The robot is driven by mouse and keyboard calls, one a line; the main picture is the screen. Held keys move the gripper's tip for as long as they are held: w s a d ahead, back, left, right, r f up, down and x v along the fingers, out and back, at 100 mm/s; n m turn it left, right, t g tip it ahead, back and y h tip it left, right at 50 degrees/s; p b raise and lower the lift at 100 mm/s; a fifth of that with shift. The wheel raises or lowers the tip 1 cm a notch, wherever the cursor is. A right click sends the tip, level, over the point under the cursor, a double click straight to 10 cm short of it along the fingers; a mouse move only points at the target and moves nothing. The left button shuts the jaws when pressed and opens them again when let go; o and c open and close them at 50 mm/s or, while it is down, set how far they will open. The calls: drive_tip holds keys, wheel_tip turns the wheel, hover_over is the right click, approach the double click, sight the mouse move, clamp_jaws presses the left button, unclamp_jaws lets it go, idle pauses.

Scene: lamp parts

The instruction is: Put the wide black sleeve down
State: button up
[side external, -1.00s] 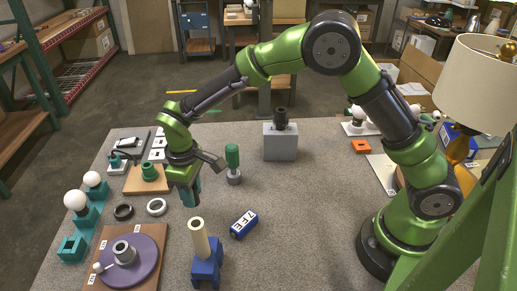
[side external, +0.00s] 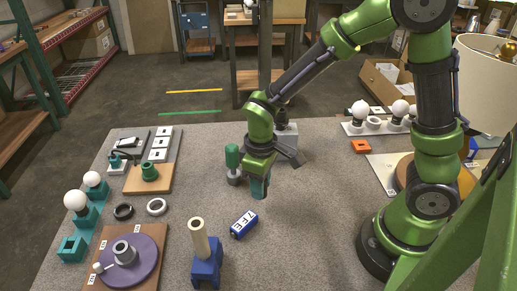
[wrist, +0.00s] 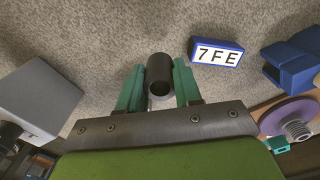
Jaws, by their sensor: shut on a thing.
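My gripper (side external: 259,190) points down over the middle of the table, just right of the green-handled tool. In the wrist view its two teal fingers (wrist: 158,88) stand on either side of the wide black sleeve (wrist: 160,70), shut on it. The sleeve is a short dark hollow tube. In the side view the fingers and hand hide it. I cannot tell whether its lower end touches the grey table (side external: 320,225).
A green-handled tool (side external: 232,160) stands close left of my gripper. A grey block (side external: 290,145) is behind it. The blue 7FE block (side external: 243,224) lies in front, with a blue stand holding a beige tube (side external: 199,240) further left.

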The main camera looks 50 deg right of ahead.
drive_tip(key=w+d+m, duration=0.1)
drive_tip(key=d, duration=0.2)
drive_tip(key=w+d+m, duration=0.2)
drive_tip(key=d, duration=0.1)
drive_tip(key=w+d+m, duration=0.1)
drive_tip(key=w+d, duration=0.1)
drive_tip(key=d, duration=0.1)
drive_tip(key=shift+r+m, duration=0.15)
drive_tip(key=shift+m, duration=0.25)
drive_tip(key=w, duration=1)
drive_tip(key=w+f, duration=0.1)
drive_tip(key=w, duration=0.4)
drive_tip(key=shift+w+d, duration=0.2)
drive_tip(key=shift+w, duration=0.15)
drive_tip(key=shift+w+f, duration=0.3)
drive_tip(key=shift+f, duration=1.55)
drive_tip(key=o, duration=0.6)
drive_tip(key=shift+f, duration=0.15)
drive_tip(key=shift+c, duration=0.2)
drive_tip(key=o, duration=0.4)
drive_tip(key=shift+o, duration=0.2)
